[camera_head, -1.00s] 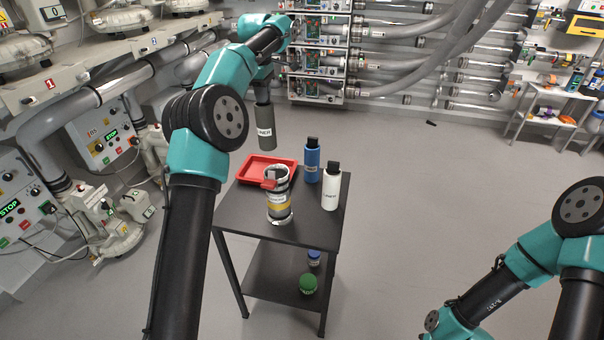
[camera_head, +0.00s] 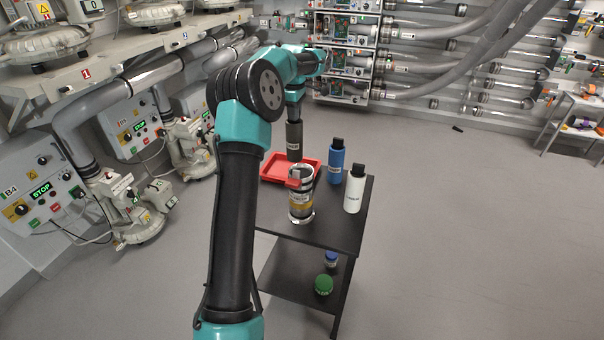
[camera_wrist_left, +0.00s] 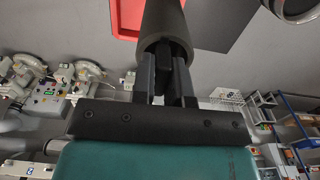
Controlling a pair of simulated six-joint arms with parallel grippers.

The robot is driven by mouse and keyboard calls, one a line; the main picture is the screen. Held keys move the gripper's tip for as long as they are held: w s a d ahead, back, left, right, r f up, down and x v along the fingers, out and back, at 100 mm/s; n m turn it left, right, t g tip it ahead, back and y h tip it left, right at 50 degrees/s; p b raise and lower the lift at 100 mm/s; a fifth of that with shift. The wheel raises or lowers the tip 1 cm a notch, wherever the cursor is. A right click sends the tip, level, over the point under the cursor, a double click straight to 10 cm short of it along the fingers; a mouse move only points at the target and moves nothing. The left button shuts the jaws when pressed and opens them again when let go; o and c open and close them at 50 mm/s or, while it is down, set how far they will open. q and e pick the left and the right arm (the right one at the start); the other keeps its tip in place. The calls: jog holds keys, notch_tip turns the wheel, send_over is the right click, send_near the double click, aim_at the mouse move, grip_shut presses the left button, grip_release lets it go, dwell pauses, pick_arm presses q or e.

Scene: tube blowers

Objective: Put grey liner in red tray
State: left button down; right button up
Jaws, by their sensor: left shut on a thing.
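The grey liner (camera_head: 294,141) is a dark grey cylinder hanging upright from my left gripper (camera_head: 295,104). In the head view it overlaps the far part of the red tray (camera_head: 272,172), and I cannot tell how high above it is. In the left wrist view, the left gripper (camera_wrist_left: 164,72) is shut with its fingers in the hollow end of the grey liner (camera_wrist_left: 164,22). The red tray (camera_wrist_left: 125,14) shows there behind the liner. The tray looks empty in the head view and lies on the far left of the black table. My right gripper is not in view.
The black table (camera_head: 335,232) also holds a clear canister with a yellow band (camera_head: 301,205), a blue bottle (camera_head: 336,160) and a white bottle (camera_head: 354,190). The canister stands just in front of the tray. A green-topped jar (camera_head: 323,285) and a small blue-capped jar (camera_head: 331,259) sit on the lower shelf.

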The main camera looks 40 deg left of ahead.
aim_at(295, 138)
pick_arm(q)
jog(key=shift+f, duration=3.15)
jog(key=shift+f, duration=1.95)
jog(key=c, duration=1.1)
grip_release()
notch_tip(295, 138, up, 12)
jog(key=shift+r, duration=0.15)
